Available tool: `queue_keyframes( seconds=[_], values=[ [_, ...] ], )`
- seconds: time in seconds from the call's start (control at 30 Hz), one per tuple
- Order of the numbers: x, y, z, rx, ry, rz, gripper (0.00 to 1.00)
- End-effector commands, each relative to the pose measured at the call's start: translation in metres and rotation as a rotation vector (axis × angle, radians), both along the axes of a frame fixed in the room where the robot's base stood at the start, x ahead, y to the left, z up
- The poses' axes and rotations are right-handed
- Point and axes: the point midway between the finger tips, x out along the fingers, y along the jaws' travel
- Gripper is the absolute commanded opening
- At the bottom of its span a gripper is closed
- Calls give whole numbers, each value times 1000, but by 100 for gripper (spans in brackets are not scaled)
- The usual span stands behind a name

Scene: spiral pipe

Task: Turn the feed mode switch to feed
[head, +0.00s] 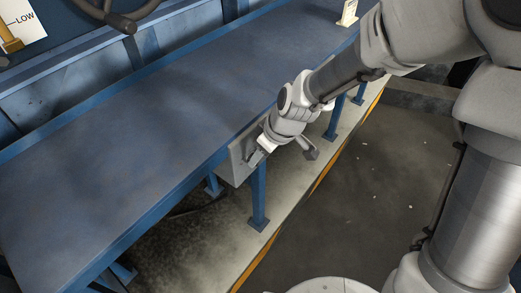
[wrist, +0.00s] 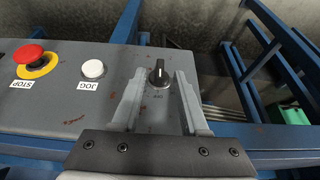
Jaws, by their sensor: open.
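My gripper (wrist: 159,76) is open, with one finger on each side of the knob in the picture. I see no clear contact between fingers and knob. In the head view my gripper (head: 258,149) is at the grey control box (head: 237,166) on the side of the blue table; the knob is hidden there.
On the panel, left of the switch, are a white JOG button (wrist: 93,69) and a red STOP button (wrist: 28,54) on a yellow ring. The long blue table (head: 150,125) lies beside my arm. A handwheel (head: 122,20) and a LOW sign (head: 20,22) are at upper left.

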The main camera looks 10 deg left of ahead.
Motion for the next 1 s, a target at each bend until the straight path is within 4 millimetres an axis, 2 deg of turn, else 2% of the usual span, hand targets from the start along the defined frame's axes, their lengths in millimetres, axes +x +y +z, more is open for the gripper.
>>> queue_keyframes(
  seconds=[0.03,0.2,0.5,0.73,0.77,1.0],
  values=[
    [1,2,-8,0,2,1,44],
    [3,6,-17,-1,0,0,44],
    [4,6,-18,-1,0,-1,44],
    [4,6,-18,-1,0,-1,2],
    [4,6,-18,-1,0,-1,0],
    [4,6,-17,1,4,-2,0]
  ],
)
